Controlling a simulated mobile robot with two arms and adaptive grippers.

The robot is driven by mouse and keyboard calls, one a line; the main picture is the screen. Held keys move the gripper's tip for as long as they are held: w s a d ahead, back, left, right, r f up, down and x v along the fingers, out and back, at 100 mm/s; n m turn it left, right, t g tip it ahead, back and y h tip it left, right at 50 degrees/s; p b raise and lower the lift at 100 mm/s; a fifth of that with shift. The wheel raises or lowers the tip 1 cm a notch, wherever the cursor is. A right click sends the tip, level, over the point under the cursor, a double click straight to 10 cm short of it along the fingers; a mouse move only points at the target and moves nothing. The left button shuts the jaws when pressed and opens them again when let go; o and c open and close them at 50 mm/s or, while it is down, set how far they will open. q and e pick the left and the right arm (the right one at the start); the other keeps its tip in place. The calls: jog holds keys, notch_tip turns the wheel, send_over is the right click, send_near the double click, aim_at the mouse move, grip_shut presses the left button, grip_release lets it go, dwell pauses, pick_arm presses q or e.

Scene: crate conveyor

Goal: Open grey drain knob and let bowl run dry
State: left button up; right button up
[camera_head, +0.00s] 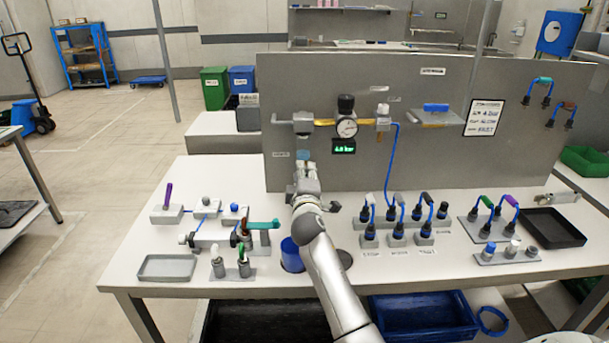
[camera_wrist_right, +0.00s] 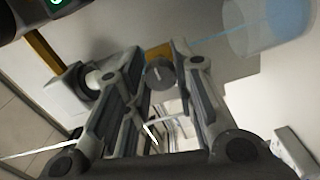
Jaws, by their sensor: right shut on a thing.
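My right gripper (camera_head: 306,170) is raised against the grey upright panel, below the grey filter block (camera_head: 302,121) at the left end of the yellow pipe. In the wrist view my right gripper (camera_wrist_right: 155,62) has its fingertips on both sides of a round grey knob (camera_wrist_right: 160,75) with a pale mark, and is shut on it. A translucent blue bowl (camera_wrist_right: 268,25) shows in the upper right of the wrist view. In the head view the gripper hides the knob, and I cannot make out the bowl's water level. My left gripper is not in view.
A gauge (camera_head: 347,128) with a green digital readout (camera_head: 343,147) sits right of the gripper. Valves with blue hoses (camera_head: 398,220) stand on the bench to the right. A blue cup (camera_head: 291,256) and a teal-handled valve (camera_head: 262,226) are near my right arm.

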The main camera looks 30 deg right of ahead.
jog(key=shift+f, duration=0.1)
jog(key=o, duration=1)
jog(key=shift+o, duration=0.2)
jog(key=v, duration=1.2)
jog(key=shift+s, duration=0.15)
